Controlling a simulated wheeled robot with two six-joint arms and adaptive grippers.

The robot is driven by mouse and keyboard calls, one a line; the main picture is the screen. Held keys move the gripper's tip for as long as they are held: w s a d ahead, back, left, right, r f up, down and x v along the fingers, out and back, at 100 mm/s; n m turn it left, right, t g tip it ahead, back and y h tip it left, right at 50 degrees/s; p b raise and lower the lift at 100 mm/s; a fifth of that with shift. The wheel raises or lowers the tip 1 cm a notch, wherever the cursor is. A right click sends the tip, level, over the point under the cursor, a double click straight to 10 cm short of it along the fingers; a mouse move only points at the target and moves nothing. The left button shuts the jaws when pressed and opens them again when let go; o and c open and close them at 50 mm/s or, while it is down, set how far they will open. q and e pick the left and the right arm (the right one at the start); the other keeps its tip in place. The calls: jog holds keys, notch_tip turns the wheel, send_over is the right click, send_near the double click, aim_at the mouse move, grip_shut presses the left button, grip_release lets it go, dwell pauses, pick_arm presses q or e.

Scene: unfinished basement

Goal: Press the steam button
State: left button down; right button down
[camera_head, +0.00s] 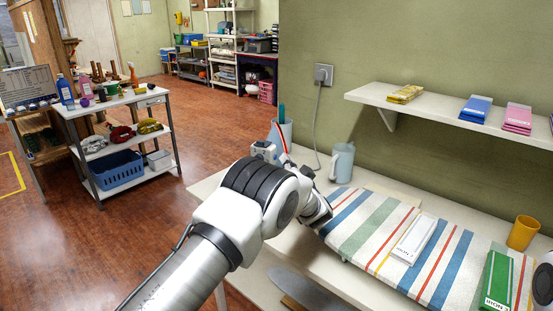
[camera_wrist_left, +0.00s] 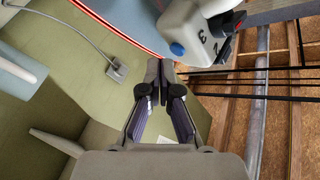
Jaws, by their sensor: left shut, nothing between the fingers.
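An iron (camera_head: 265,150), white with blue and dark parts, stands at the left end of the table, partly hidden behind my left arm. In the head view my arm hides the fingertips.
A grey-blue mug (camera_head: 342,162) stands behind the arm. A striped cloth (camera_head: 385,228) bears a white packet (camera_head: 414,239) and a green one (camera_head: 497,280). A yellow cup (camera_head: 522,233) stands at right. A cord runs down from the wall outlet (camera_head: 323,75). A wall shelf (camera_head: 440,107) overhangs the table.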

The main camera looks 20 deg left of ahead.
dwell(0.6)
pick_arm(q)
jog(key=shift+a, duration=0.45)
jog(key=shift+a, duration=0.2)
jog(key=shift+d, duration=0.65)
jog(key=d, duration=0.6)
jog(key=shift+s, duration=0.3)
dwell(1.6)
